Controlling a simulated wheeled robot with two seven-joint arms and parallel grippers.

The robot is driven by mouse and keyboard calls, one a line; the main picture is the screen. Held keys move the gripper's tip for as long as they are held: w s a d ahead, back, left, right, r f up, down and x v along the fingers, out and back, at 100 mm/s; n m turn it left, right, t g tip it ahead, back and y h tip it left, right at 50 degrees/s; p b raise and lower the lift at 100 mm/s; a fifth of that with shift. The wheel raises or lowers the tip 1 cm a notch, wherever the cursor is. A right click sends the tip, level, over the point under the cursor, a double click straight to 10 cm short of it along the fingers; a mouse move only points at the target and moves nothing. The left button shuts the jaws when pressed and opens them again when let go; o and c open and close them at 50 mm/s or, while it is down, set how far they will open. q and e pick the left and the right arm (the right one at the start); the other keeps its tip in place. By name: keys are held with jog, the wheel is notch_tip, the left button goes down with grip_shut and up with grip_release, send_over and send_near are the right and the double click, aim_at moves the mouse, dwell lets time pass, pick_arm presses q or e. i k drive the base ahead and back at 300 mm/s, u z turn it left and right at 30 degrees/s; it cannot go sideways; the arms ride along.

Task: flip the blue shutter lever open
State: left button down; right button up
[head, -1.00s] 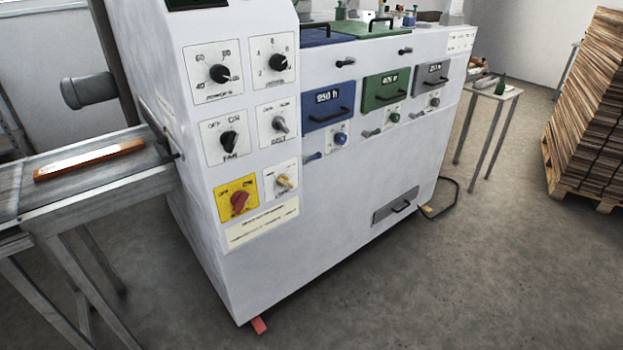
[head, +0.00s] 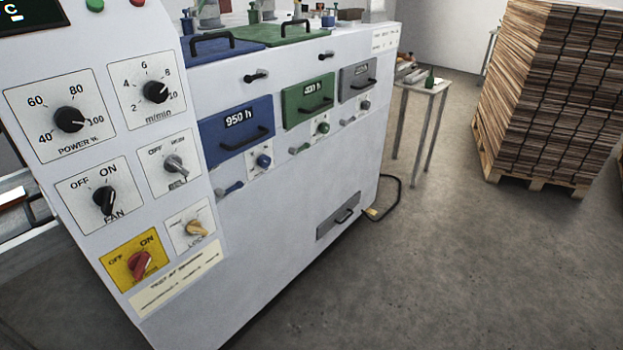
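Neither of my grippers is in view.
The control panel with knobs (head: 105,200) fills the left. A small table (head: 424,88) and a pallet of stacked boards (head: 545,95) stand behind. The floor at right is clear.

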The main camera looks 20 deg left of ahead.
aim_at(221, 193)
jog(key=z, duration=0.15)
jog(key=i, duration=1.25)
jog(key=u, duration=1)
jog(key=i, duration=0.55)
jog(key=u, duration=0.5)
